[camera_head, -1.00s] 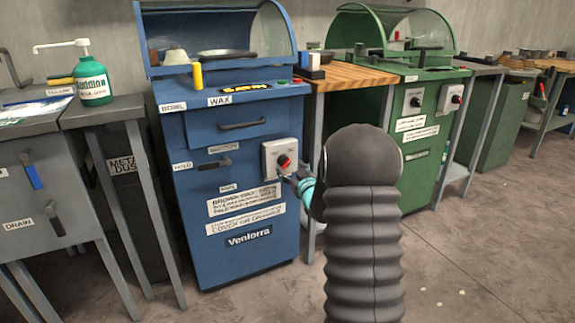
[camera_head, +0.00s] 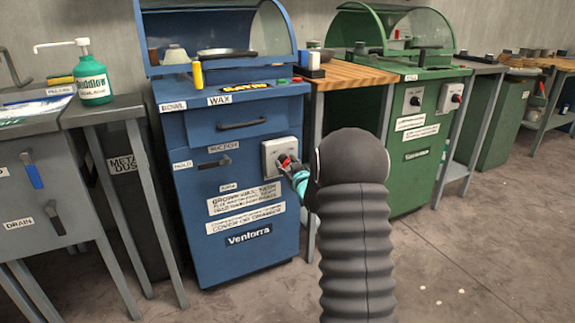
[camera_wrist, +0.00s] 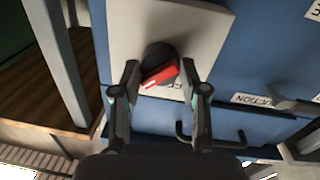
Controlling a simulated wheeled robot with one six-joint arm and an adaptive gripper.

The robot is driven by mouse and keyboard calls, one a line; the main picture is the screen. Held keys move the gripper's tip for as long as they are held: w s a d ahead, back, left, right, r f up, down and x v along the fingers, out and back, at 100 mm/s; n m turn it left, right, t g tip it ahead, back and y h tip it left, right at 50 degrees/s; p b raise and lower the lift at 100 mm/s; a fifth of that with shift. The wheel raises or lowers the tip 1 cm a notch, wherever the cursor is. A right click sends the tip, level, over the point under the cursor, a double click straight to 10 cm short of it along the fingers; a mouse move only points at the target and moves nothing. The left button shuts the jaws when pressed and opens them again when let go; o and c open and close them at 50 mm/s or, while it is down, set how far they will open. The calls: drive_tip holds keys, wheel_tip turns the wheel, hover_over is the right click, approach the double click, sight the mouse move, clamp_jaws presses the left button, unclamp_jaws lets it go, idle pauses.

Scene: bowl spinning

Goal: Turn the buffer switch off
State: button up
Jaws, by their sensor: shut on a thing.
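A rotary switch with a red handle (camera_wrist: 164,76) on a dark round base sits on a light grey plate (camera_wrist: 210,35) on the front of the blue machine. In the head view the switch plate (camera_head: 270,149) is on the machine's right side. My gripper (camera_wrist: 160,82) is shut on the red handle, one finger on each side. The handle lies tilted in the wrist view. Lettering on the plate beside the handle is partly hidden by a finger.
The blue machine (camera_head: 230,165) has drawer handles and a domed hood. A wooden-topped bench (camera_head: 345,76) stands close at its right. A green machine (camera_head: 415,160) beyond carries two similar switches.

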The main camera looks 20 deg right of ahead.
drive_tip(key=shift+f+n+b, duration=0.15)
drive_tip(key=shift+n+b, duration=0.15)
drive_tip(key=shift+b, duration=0.45)
drive_tip(key=n+b, duration=0.1)
drive_tip(key=b, duration=0.2)
drive_tip(key=shift+f+n+b, duration=0.25)
drive_tip(key=shift+n+b, duration=0.1)
drive_tip(key=shift+n, duration=0.05)
drive_tip(key=shift+n+b, duration=0.8)
drive_tip(key=shift+b, duration=0.35)
drive_tip(key=shift+a+r+n+b, duration=0.1)
drive_tip(key=shift+r+n+b, duration=0.1)
drive_tip(key=shift+n+b, duration=0.6)
drive_tip(key=n, duration=0.3)
drive_tip(key=shift+r+t, duration=0.1)
drive_tip(key=shift+t, duration=0.2)
drive_tip(key=n, duration=0.4)
drive_tip(key=shift+y, duration=0.3)
drive_tip(key=n, duration=0.6)
drive_tip(key=shift+y, duration=0.3)
drive_tip(key=shift+n, duration=0.3)
